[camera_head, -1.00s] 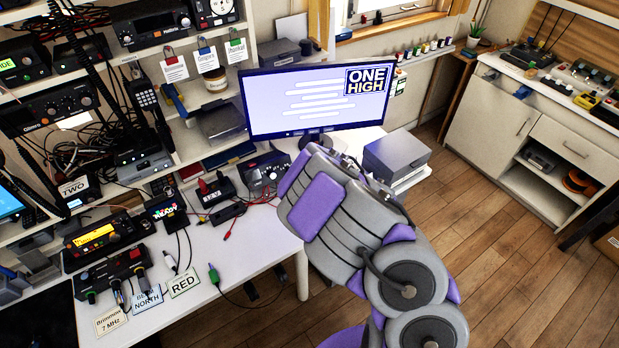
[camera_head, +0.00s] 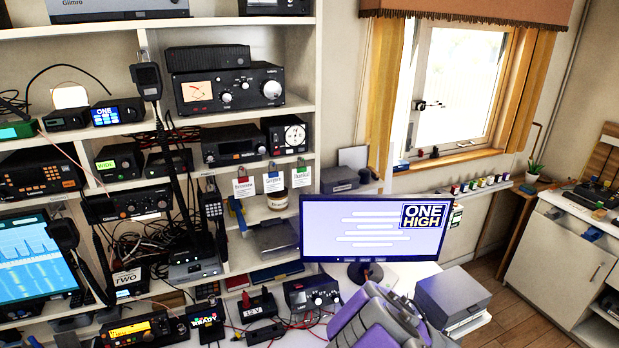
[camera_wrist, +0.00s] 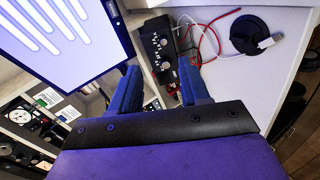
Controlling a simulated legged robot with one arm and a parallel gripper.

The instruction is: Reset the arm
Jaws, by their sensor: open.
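My arm (camera_head: 375,318) shows at the bottom of the head view, grey and purple, in front of the desk and below the monitor. My gripper is hidden in the head view. In the wrist view my gripper (camera_wrist: 160,88) is open, its two blue fingers apart with nothing between them. It is over the white desk (camera_wrist: 235,40), close to the monitor (camera_wrist: 55,40) and a black radio box with knobs (camera_wrist: 160,50).
The monitor (camera_head: 350,228) reads "ONE HIGH". A grey box (camera_head: 452,295) stands right of it. Shelves of radios (camera_head: 225,90) fill the left, with cables on the desk. Wooden floor (camera_head: 520,310) is open at the right.

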